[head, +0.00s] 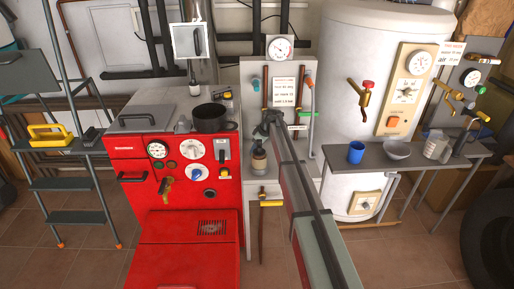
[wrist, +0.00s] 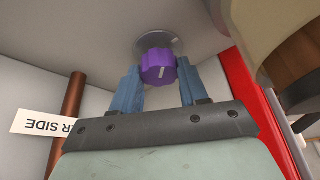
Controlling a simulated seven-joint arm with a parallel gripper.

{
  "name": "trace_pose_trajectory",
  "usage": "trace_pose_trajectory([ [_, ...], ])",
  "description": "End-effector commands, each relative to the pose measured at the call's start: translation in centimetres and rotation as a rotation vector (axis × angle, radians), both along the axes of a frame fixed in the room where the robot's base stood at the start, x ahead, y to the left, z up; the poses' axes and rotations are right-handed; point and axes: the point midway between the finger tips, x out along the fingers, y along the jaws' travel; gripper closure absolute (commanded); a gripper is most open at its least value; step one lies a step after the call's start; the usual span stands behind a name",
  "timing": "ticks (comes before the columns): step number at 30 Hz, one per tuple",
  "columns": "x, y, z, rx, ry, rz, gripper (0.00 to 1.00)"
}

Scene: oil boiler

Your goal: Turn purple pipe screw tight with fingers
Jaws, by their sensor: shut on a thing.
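The purple pipe screw (wrist: 158,70) is a ribbed knob with a pale mark on its face, in front of a round grey plate (wrist: 158,44) at the top of the wrist view. My gripper (wrist: 159,65) has its two blue fingers on either side of the screw and is shut on it. In the head view my gripper (head: 268,124) is at the grey panel, above a small jar. I cannot make out the purple screw there; my gripper and arm cover that spot.
A copper pipe (wrist: 67,125) and a white label (wrist: 42,122) are left in the wrist view. A red edge (wrist: 262,110) is close on the right. In the head view, the red boiler (head: 185,180) stands left and the white tank (head: 350,60) right of my arm.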

Motion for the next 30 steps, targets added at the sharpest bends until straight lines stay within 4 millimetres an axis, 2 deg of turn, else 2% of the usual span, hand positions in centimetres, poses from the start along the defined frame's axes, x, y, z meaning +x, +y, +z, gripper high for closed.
trace_pose_trajectory([
  [18, -0.24, 0.2, 0.04, 0.0, -0.001, -0.387, 0.87],
  [30, -0.21, 0.2, 0.02, 0.0, 0.0, -0.461, 0.87],
])
